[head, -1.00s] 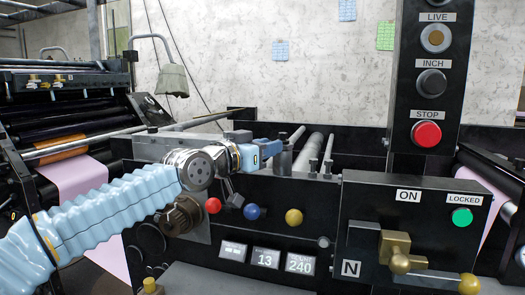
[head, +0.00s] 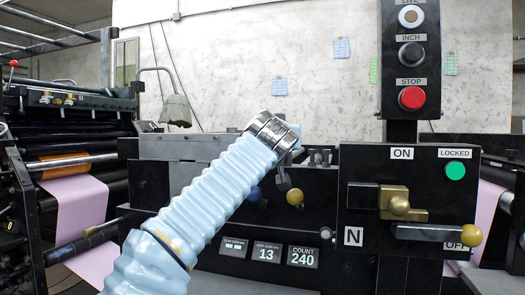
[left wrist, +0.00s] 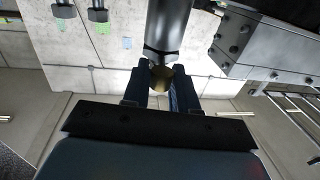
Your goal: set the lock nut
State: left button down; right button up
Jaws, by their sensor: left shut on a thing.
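My left gripper (head: 290,157) is mostly hidden behind its own silver wrist in the head view, in front of the press's upper edge. In the left wrist view its two dark blue fingers (left wrist: 161,80) are shut on a small brass-coloured round piece (left wrist: 160,76) at the end of a dark cylinder (left wrist: 168,28). A small dark grey piece (head: 282,178) hangs below the gripper in the head view; I cannot tell what it belongs to. I cannot make out which part is the lock nut. My right gripper is not in view.
A blue knob (head: 255,194) and a yellow knob (head: 295,197) sit on the press front. At right, a black box (head: 365,165) carries a brass block (head: 400,203), a lever with a yellow ball (head: 471,235) near OFF, and a green LOCKED light (head: 455,170). STOP (head: 411,98) is above.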

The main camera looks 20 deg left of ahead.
pick_arm(q)
jog(key=shift+w+d+n+g+y, duration=0.1)
jog(key=shift+d+n+g+y, duration=0.15)
jog(key=shift+n+y, duration=0.4)
jog(key=shift+w+d+n+g+y, duration=0.15)
jog(key=shift+d+n+y, duration=0.2)
jog(key=shift+y, duration=0.5)
jog(key=c, duration=1)
grip_release()
jog(key=shift+s, duration=0.1)
jog(key=shift+b+v, duration=2.5)
jog(key=shift+v, duration=4.35)
